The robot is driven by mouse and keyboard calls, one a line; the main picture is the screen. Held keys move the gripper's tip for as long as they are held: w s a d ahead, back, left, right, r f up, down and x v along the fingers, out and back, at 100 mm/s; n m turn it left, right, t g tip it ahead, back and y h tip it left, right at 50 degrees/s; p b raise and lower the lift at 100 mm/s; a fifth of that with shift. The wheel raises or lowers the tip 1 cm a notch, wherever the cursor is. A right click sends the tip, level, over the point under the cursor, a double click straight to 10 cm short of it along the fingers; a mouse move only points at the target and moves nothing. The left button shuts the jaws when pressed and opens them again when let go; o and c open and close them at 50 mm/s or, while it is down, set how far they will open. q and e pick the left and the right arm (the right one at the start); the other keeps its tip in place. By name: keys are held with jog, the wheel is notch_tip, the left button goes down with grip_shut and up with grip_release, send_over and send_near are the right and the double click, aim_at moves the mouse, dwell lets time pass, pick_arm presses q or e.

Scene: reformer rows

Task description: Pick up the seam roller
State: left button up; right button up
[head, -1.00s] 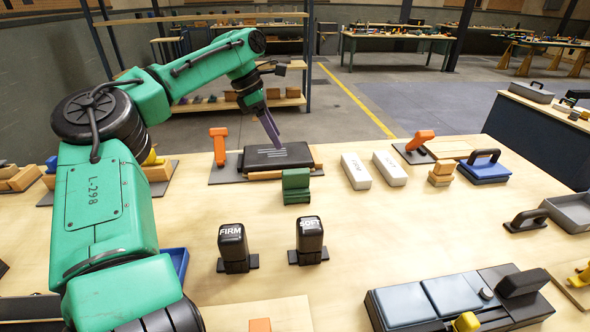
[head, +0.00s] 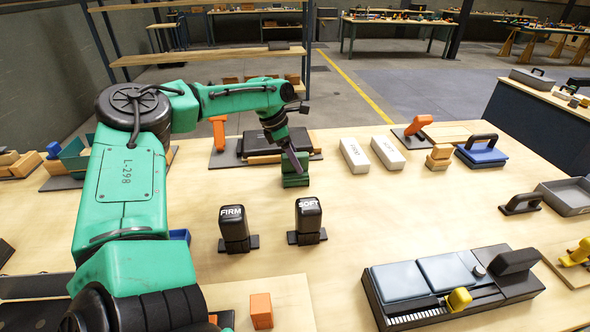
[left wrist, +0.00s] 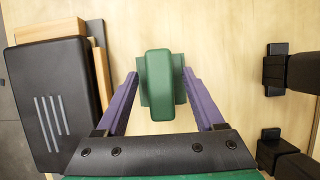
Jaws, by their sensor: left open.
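A small green block-like piece (head: 295,181) with a raised top stands on the table; no roller wheel shows on it, so I cannot tell for sure that it is the seam roller. In the left wrist view the green piece (left wrist: 158,88) lies between the purple fingers. My left gripper (head: 297,165) is open over it, with a gap at each side. The fingers hide part of the piece in the head view. How far the tips are above the table is hard to tell. My right gripper is not in view.
A black pad on wooden blocks (left wrist: 45,105) lies just left of the gripper. Black FIRM (head: 233,225) and SOFT (head: 308,216) stamps stand in front. Two white blocks (head: 355,154) and an orange-handled tool (head: 418,125) are to the right. Bare table surrounds the green piece.

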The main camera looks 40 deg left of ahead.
pick_arm(q)
grip_shut()
jog(key=shift+r, duration=0.1)
notch_tip(320, 180, up, 10)
dwell(0.3)
